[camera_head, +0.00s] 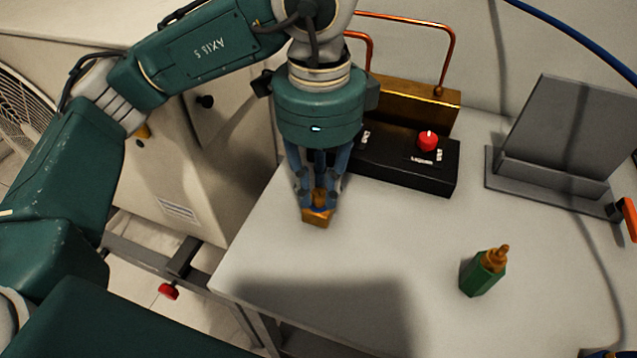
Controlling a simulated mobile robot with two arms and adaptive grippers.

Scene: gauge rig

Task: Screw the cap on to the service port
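My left gripper (319,207) points down over the left part of the white table. Its blue fingers stand on both sides of a small brass piece (318,217), which has an angular lower part and a narrower upright part. The fingers hide part of it. I cannot tell whether they grip it, whether it rests on the table, or whether it is the cap or the port. A black block with a red knob (428,140) and pale labels stands behind. My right gripper cannot be made out.
A brass block (433,102) with copper pipes stands behind the black block (400,165). A green bottle (482,276) with a brass-coloured tip stands at front right. A grey stand (556,140) is at back right. The table (400,235) is clear between gripper and bottle.

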